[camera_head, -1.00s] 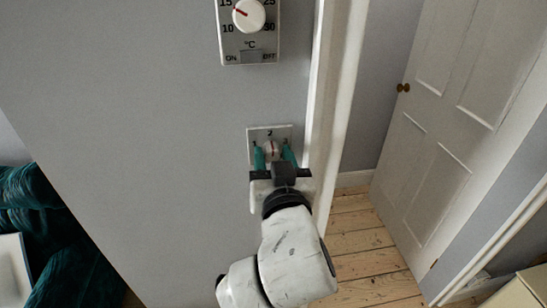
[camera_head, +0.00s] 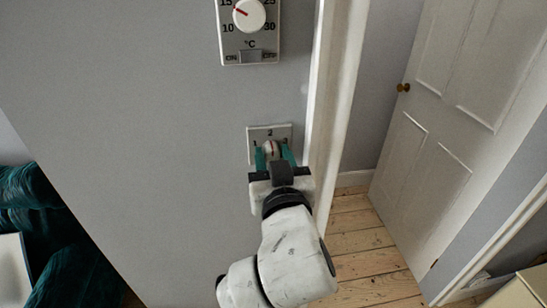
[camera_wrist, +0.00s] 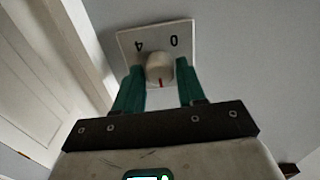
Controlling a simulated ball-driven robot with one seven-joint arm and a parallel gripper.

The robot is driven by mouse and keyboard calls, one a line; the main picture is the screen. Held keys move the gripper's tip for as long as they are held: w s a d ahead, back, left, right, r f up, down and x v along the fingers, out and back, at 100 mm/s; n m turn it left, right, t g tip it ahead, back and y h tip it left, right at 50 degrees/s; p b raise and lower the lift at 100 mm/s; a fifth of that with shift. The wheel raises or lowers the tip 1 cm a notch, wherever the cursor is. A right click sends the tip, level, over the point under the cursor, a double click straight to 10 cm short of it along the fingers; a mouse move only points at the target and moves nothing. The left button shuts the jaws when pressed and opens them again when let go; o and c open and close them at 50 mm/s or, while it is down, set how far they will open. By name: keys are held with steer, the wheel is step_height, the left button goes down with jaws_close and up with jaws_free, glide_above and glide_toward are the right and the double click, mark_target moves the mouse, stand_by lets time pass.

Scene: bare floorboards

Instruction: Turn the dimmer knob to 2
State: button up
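The dimmer plate (camera_head: 284,130) is a small white square on the grey wall, with 1, 2 and 3 legible in the head view. Its pale round knob (camera_head: 271,149) has a red mark that points roughly up, toward the 2. In the wrist view the plate (camera_wrist: 124,42) appears upside down with 0 and 4 showing, and the mark is on the knob's (camera_wrist: 159,67) lower side. My gripper (camera_head: 274,154) has one green finger on each side of the knob. In the wrist view narrow gaps seem to show between the fingers (camera_wrist: 160,79) and the knob.
A thermostat (camera_head: 227,42) with its own dial (camera_head: 249,15) is on the wall above. A white door frame (camera_head: 334,100) stands close to the right of the plate. A panelled door (camera_head: 450,110) and floorboards (camera_head: 370,250) lie beyond. A dark teal sofa (camera_head: 70,270) is at lower left.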

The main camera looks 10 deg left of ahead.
steer(key=o, duration=0.3)
steer(key=b+v, duration=0.2)
steer(key=v, duration=0.9)
steer(key=shift+b, duration=0.3)
steer(key=shift+w, duration=0.1)
